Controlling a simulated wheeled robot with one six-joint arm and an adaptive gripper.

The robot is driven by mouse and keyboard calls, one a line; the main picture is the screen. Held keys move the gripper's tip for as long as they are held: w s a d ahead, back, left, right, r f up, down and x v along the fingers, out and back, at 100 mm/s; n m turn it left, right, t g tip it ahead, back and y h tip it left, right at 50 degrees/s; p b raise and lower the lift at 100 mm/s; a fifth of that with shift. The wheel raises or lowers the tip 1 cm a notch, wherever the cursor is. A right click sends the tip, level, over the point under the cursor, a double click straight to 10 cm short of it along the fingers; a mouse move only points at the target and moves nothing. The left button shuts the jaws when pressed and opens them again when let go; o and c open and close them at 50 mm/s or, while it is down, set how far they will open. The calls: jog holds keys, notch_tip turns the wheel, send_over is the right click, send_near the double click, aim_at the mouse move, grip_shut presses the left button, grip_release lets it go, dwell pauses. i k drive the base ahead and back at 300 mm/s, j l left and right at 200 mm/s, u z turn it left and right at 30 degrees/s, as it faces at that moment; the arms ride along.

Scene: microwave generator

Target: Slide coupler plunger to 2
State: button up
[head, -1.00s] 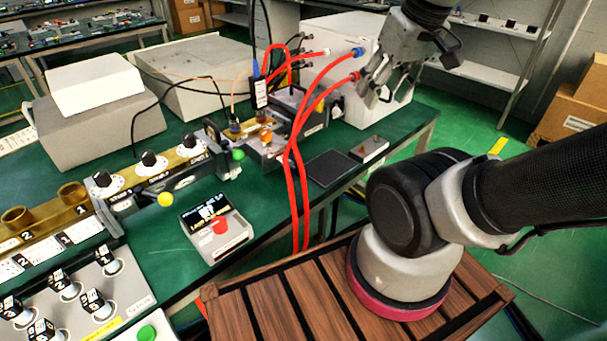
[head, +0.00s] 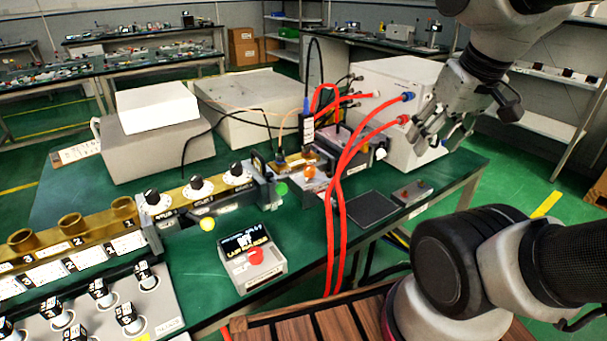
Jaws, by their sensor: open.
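The brass waveguide bench (head: 85,228) runs along the left of the table, with round brass sockets and number labels 1, 2 and 3 on its front. Further right it carries white-and-black dials (head: 197,187). A yellow ball knob (head: 207,223), a green ball knob (head: 281,188) and an orange ball knob (head: 309,171) stick out along the assembly. I cannot tell which of these belongs to the coupler plunger, and its scale is too small to read. My gripper (head: 443,135) is open and empty at the upper right, in front of the white box, apart from the knobs.
Red hoses (head: 342,210) loop from the white box (head: 395,85) down over the table's front edge. A small display unit with a red button (head: 252,260) and a dark pad (head: 371,208) lie in front. A panel of numbered knobs (head: 95,305) fills the lower left.

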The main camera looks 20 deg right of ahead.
aim_at(336, 211)
jog(key=k+j, duration=0.2)
jog(key=j, duration=0.15)
jog(key=k+j, duration=0.2)
jog(key=j, duration=0.15)
jog(key=k+j, duration=0.15)
jog(key=j, duration=0.15)
jog(key=j+z, duration=0.05)
